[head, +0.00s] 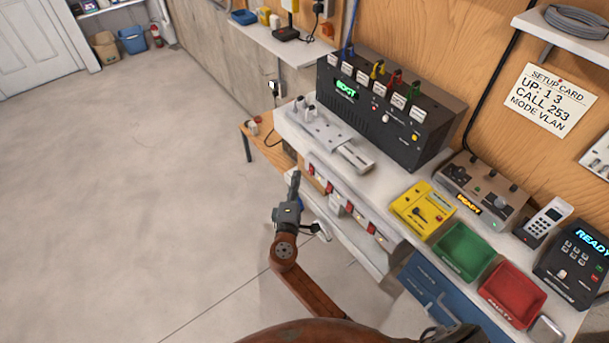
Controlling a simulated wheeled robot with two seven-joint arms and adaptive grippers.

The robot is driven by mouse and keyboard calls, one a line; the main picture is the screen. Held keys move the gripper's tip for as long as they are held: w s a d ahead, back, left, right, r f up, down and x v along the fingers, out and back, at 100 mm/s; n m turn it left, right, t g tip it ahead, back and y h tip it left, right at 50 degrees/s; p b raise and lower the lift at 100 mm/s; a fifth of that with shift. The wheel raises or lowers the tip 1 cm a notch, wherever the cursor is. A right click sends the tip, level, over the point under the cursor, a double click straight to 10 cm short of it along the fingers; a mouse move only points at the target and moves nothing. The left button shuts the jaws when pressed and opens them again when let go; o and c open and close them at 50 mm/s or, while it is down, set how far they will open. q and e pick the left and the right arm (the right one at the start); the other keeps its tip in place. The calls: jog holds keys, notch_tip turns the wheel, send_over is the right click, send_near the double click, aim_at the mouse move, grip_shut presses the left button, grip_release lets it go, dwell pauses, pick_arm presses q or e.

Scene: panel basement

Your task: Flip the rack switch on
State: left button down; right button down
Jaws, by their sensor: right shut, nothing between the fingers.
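I cannot tell which control is the rack switch. My right gripper (295,180) is shut and empty, pointing up beside the left end of that strip. Contact with the strip cannot be made out. My left gripper is not in view.
On the white bench (395,178) are a yellow device (423,210), a grey READY box (480,190), a green tray (463,250), a red tray (513,294) and a handset (548,219). A setup card (543,98) hangs above. The floor at left is clear.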

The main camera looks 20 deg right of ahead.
jog(key=v, duration=0.9)
jog(key=shift+s+r, duration=0.4)
jog(key=shift+r, duration=0.2)
jog(key=s+d+f+g+y, duration=0.1)
jog(key=s+f+g+y, duration=0.1)
jog(key=f, duration=1.1)
jog(key=s+d+f+g+y+p, duration=0.1)
jog(key=s+f+g, duration=0.15)
jog(key=f, duration=0.95)
jog(key=s+d+f+g+y, duration=0.1)
jog(key=d+f+g+y, duration=0.1)
jog(key=f, duration=1.1)
jog(key=s+d+f+m+g+y, duration=0.1)
jog(key=s+d+f+g, duration=0.1)
jog(key=s+f, duration=0.65)
jog(key=s+d+f+m+g+y, duration=0.1)
jog(key=s+d+f+m+g, duration=0.15)
jog(key=s+f, duration=0.6)
jog(key=s+d+f+m+g, duration=0.1)
jog(key=s+d+f+m, duration=0.1)
jog(key=s, duration=0.9)
jog(key=s+d+f+m+g+y, duration=0.1)
jog(key=s+f, duration=0.5)
jog(key=s, duration=0.6)
jog(key=s+d+f+m+g, duration=0.2)
jog(key=s+d+f+m, duration=0.3)
jog(key=s, duration=0.6)
jog(key=shift+s+d+g+p, duration=0.3)
jog(key=shift+d+g+p, duration=0.1)
jog(key=shift+d+p, duration=0.1)
